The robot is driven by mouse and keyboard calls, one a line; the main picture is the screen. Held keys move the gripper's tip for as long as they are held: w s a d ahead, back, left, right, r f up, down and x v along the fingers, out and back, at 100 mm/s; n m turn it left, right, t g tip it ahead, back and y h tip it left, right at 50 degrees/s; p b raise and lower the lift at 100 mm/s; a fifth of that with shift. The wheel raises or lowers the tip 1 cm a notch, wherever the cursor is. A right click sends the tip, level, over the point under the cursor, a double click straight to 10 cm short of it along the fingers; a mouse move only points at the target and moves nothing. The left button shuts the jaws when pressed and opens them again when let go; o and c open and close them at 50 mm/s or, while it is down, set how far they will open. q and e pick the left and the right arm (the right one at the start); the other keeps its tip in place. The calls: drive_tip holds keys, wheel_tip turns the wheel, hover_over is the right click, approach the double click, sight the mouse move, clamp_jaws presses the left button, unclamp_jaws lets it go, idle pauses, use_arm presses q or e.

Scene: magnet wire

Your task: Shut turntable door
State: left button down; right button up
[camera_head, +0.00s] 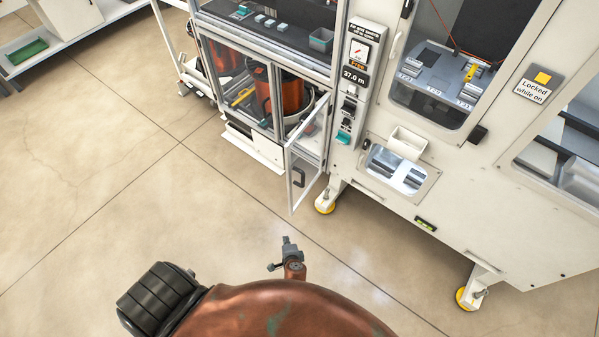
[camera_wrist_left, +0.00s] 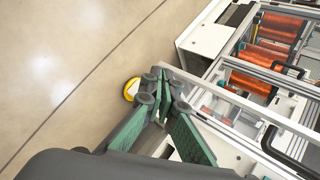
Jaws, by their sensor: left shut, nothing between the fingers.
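Copper-coloured spools (camera_head: 292,92) show inside the cabinet, and also in the wrist view (camera_wrist_left: 270,85). My left gripper (camera_head: 287,243) is in front of the door's lower outer corner in the picture. In the wrist view the left gripper (camera_wrist_left: 165,85) has green-padded fingers shut and empty, overlapping the pale framing. I cannot tell whether it touches the door. My right gripper is not in view.
A machine foot with a yellow base (camera_head: 325,203) stands close to the door's right side; it shows in the wrist view (camera_wrist_left: 131,88). The control panel (camera_head: 355,90) rises right of the opening. The floor (camera_head: 110,190) at left is clear.

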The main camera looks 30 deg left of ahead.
use_arm(q)
drive_tip(key=w+d+r+t+y+b, duration=0.1)
drive_tip(key=w+r+t+y, duration=0.1)
drive_tip(key=w+r, duration=0.35)
drive_tip(key=w+d+r+t+y, duration=0.1)
drive_tip(key=w+d+r+t, duration=0.15)
drive_tip(key=r, duration=0.65)
drive_tip(key=n+t+y+b, duration=0.1)
drive_tip(key=t+y, duration=0.1)
drive_tip(key=y, duration=0.1)
approach(292, 162)
drive_tip(key=s+d, duration=0.2)
drive_tip(key=d, duration=0.5)
drive_tip(key=shift+g, duration=0.25)
drive_tip(key=x, duration=0.4)
drive_tip(key=s+a+b+x, duration=0.1)
drive_tip(key=x, duration=0.6)
drive_tip(key=shift+a+b, duration=0.35)
drive_tip(key=shift+a, duration=0.65)
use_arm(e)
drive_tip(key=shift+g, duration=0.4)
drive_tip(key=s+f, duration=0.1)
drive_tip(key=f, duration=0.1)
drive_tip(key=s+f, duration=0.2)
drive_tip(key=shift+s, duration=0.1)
use_arm(q)
drive_tip(key=shift+a, duration=0.15)
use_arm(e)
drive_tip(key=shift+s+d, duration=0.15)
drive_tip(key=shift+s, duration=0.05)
